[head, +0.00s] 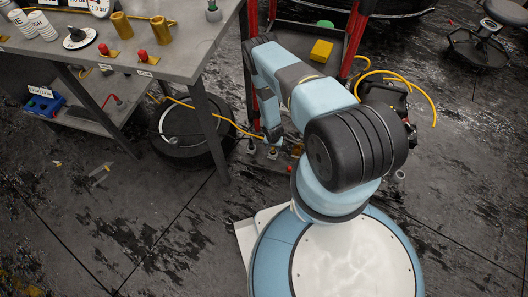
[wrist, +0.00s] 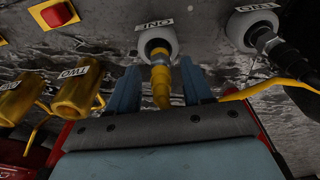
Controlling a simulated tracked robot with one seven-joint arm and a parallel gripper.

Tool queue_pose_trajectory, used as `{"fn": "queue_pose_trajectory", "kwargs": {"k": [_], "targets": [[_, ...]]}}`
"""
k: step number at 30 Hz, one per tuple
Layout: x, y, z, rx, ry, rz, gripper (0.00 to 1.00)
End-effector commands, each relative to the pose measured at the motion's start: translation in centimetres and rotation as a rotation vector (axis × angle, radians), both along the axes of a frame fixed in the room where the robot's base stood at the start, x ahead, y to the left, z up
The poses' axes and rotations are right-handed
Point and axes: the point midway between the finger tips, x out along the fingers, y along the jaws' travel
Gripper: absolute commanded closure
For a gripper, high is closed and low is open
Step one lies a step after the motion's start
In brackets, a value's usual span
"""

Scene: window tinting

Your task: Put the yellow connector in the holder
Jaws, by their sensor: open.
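In the wrist view the yellow connector (wrist: 160,84) has its far end at a round pale socket (wrist: 158,43) with a tag that seems to read ONE upside down. My gripper (wrist: 160,88) is open, with one blue finger on each side of the connector; I cannot tell whether they touch it. Two gold cylinders (wrist: 80,92) stand to the left, one tagged TWO; I cannot tell which part is the holder. In the head view my gripper (head: 272,137) is low, right of the table, and the connector cannot be made out.
A second socket (wrist: 243,27) holds a black connector. A yellow cable (wrist: 270,88) runs at the right. A red button (wrist: 57,14) is at upper left. The grey table (head: 185,62) and a black reel-like object (head: 180,145) stand left of my arm. Open floor lies at lower left.

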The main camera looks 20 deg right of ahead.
Motion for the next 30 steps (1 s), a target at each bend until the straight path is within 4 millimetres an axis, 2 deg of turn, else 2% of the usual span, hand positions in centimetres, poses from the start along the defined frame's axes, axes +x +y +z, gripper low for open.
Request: {"fn": "queue_pose_trajectory", "kwargs": {"k": [9, 15, 21, 26, 30], "targets": [[-0.4, 0.4, 5.4, 0.000, -0.001, 0.000, 0.50], [-0.7, 0.5, 7.9, 0.000, -0.001, 0.000, 0.50], [-0.8, 0.6, 9.0, 0.000, -0.001, 0.000, 0.50], [-0.9, 0.6, 9.1, 0.000, -0.001, 0.000, 0.50], [-0.4, 0.6, 9.6, 0.000, -0.003, 0.002, 0.50]]}}
